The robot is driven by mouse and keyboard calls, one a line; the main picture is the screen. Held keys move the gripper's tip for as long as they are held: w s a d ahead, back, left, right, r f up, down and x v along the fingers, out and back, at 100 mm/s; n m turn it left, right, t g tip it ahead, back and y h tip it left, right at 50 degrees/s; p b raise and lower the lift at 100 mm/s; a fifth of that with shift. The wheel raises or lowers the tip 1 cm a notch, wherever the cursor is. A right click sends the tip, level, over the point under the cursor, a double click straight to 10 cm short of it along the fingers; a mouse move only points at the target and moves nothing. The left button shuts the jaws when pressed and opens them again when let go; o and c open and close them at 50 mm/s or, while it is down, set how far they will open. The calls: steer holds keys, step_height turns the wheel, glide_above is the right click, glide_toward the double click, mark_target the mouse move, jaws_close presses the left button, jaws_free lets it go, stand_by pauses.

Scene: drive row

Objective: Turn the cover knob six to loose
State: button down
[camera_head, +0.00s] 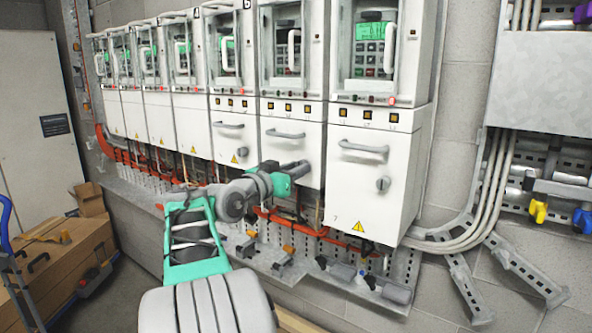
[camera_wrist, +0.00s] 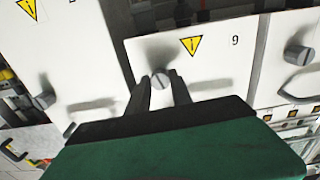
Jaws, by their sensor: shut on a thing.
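Cover six (camera_head: 283,145) is a white drive cover just left of the cover marked 7 in the head view. In the wrist view the same cover (camera_wrist: 215,62) appears upside down, its number reading like a 9 beside a yellow warning triangle. Its grey round knob (camera_wrist: 160,81) sits between the two dark fingers of my gripper (camera_wrist: 160,85), which is shut on it. In the head view my gripper (camera_head: 303,168) is at the cover's lower right and hides the knob. The cover looks closed. The knob's exact angle is hard to tell.
Cover seven (camera_head: 372,185), with its own knob (camera_head: 383,184) and handle, stands close on the right. More drives line up to the left. Orange cables and a metal rail (camera_head: 400,293) run below. Cardboard boxes (camera_head: 60,260) stand on the floor at left.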

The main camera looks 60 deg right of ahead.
steer(key=shift+s+r+n+p, duration=0.1)
steer(key=shift+n+p, duration=1.1)
steer(key=shift+n, duration=1.75)
steer(key=shift+r+n+p, duration=0.1)
steer(key=shift+n+p, duration=1.1)
steer(key=shift+n, duration=1.75)
steer(key=c, duration=1.1)
jaws_free()
steer(key=shift+f, duration=0.15)
steer(key=shift+c, duration=0.2)
steer(key=w+a+b, duration=0.1)
steer(key=a+b, duration=0.1)
steer(key=a, duration=0.5)
steer(key=shift+a, duration=0.35)
